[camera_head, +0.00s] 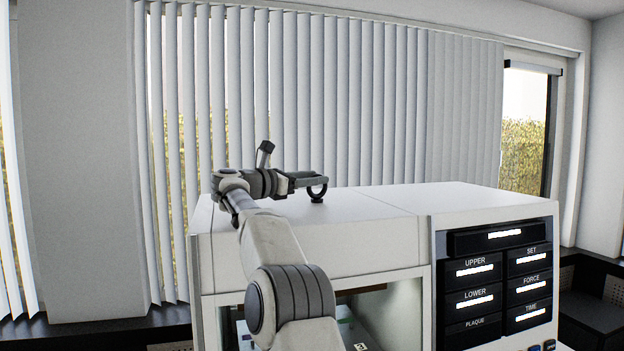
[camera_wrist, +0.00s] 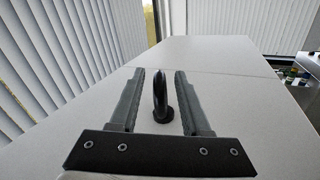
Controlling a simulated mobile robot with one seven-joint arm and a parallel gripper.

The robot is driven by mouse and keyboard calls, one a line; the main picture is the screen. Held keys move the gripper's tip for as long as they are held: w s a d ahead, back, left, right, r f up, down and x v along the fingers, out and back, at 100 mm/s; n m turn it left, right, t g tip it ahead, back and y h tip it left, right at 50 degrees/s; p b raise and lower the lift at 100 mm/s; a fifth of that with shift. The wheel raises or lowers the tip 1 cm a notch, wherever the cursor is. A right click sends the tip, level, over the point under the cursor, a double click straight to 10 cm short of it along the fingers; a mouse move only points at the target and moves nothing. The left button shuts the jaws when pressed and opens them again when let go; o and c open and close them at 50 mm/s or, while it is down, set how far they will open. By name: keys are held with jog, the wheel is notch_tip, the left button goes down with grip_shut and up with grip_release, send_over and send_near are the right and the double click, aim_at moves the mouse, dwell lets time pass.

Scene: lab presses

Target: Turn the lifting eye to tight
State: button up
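The lifting eye (camera_head: 317,194) is a black ring on a round base, standing upright on the white top of the press. It also shows in the wrist view (camera_wrist: 161,98), seen nearly edge-on between my two fingers. My gripper (camera_head: 312,180) reaches it from the left, level with the ring. In the wrist view my gripper (camera_wrist: 158,76) is open, with a finger on each side of the eye and a visible gap to both. Whether the eye sits fully down on the top cannot be told.
The press (camera_head: 380,240) is a white cabinet with a black panel of displays (camera_head: 500,275) at its right front. Its top is flat and clear around the eye. White vertical blinds (camera_head: 340,100) hang behind it.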

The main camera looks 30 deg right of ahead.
jog(key=shift+a, duration=0.15)
jog(key=shift+a+f+b, duration=0.15)
jog(key=shift+a+b, duration=0.15)
jog(key=shift+a, duration=0.05)
jog(key=a+b, duration=0.1)
jog(key=a, duration=0.4)
jog(key=s+a+b, duration=0.1)
jog(key=a, duration=0.5)
jog(key=s+a+b, duration=0.1)
jog(key=a+b, duration=0.1)
jog(key=a, duration=0.3)
jog(key=shift+s+a, duration=0.15)
jog(key=shift+s, duration=0.1)
